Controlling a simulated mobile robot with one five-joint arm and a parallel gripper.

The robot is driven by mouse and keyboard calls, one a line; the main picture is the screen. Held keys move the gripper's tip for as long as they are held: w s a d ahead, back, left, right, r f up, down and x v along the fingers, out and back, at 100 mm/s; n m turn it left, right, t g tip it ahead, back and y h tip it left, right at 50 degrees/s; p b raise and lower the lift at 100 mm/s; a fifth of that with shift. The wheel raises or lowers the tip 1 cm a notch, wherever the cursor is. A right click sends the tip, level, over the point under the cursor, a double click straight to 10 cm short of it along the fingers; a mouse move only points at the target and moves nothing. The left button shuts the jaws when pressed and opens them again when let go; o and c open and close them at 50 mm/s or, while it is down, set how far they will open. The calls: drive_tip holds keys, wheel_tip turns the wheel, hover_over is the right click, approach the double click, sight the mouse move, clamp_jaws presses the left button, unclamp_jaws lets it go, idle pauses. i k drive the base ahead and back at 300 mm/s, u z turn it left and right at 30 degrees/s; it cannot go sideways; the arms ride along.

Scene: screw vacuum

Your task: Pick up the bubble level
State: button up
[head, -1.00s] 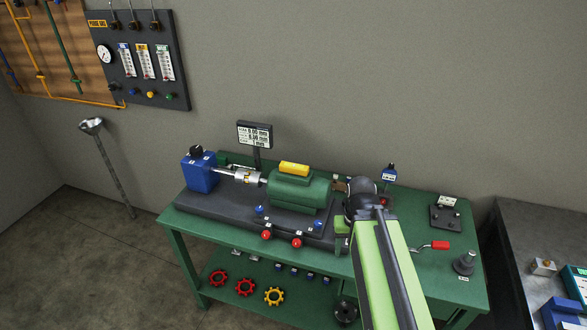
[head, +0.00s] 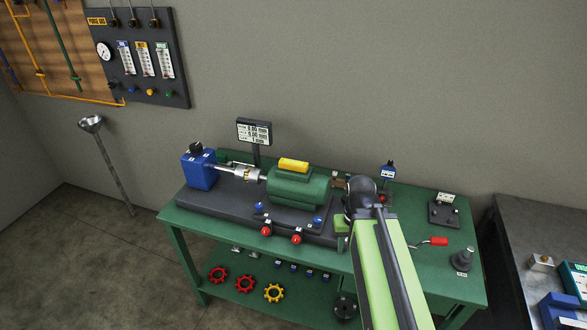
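A yellow block (head: 294,165), which looks like the bubble level, lies on top of the green motor housing (head: 298,190) on the green bench. Its vial and markings are too small to make out. My arm comes in from the bottom right, and its dark end joint is just right of the motor, apart from the yellow block. My gripper's fingers are hidden or too unclear at the arm's end, so I cannot see whether they are open or shut.
A blue unit (head: 201,171) and a shaft stand left of the motor, with a display (head: 254,132) behind. Red knobs (head: 266,231) line the front. A red-handled tool (head: 438,241) lies on the right. A grey table (head: 510,215) stands beyond.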

sight(298, 166)
drive_tip(key=k, duration=1.25)
drive_tip(key=z, duration=0.05)
drive_tip(key=i, duration=0.75)
drive_tip(key=u, duration=0.4)
drive_tip(key=i, duration=1.15)
drive_tip(key=u, duration=1.3)
drive_tip(key=i, duration=0.5)
drive_tip(key=u, duration=0.15)
